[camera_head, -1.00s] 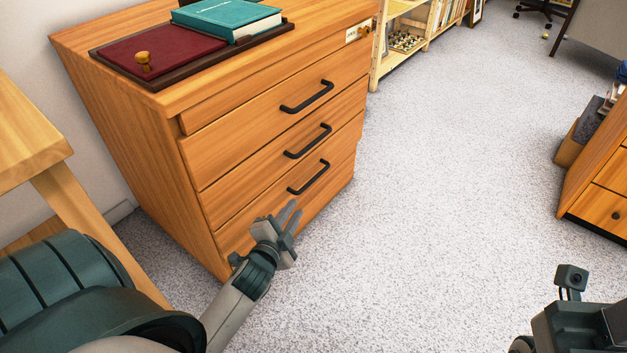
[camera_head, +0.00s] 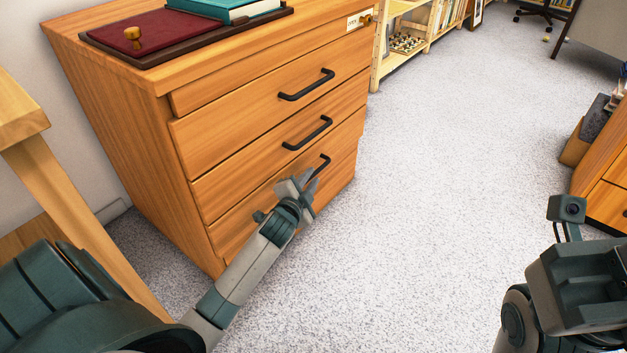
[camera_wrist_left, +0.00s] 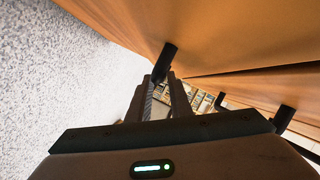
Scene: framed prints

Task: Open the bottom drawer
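The wooden cabinet has several drawers with black bar handles. The bottom drawer (camera_head: 232,228) appears closed. Its black handle (camera_head: 322,164) is partly hidden behind my left gripper (camera_head: 302,182), which is right at it in the head view. In the left wrist view the handle (camera_wrist_left: 165,62) lies at the tips of my left gripper's fingers (camera_wrist_left: 163,88). The fingers are apart, with a gap between them; I cannot tell whether they touch the handle. My right arm is at the lower right; its fingers are not visible.
The middle handle (camera_head: 307,133) and top handle (camera_head: 306,85) sit above. A teal book (camera_head: 225,8) and a dark red board (camera_head: 160,35) lie on top. A wooden table (camera_head: 45,165) stands at left. Grey carpet (camera_head: 440,190) in front is clear.

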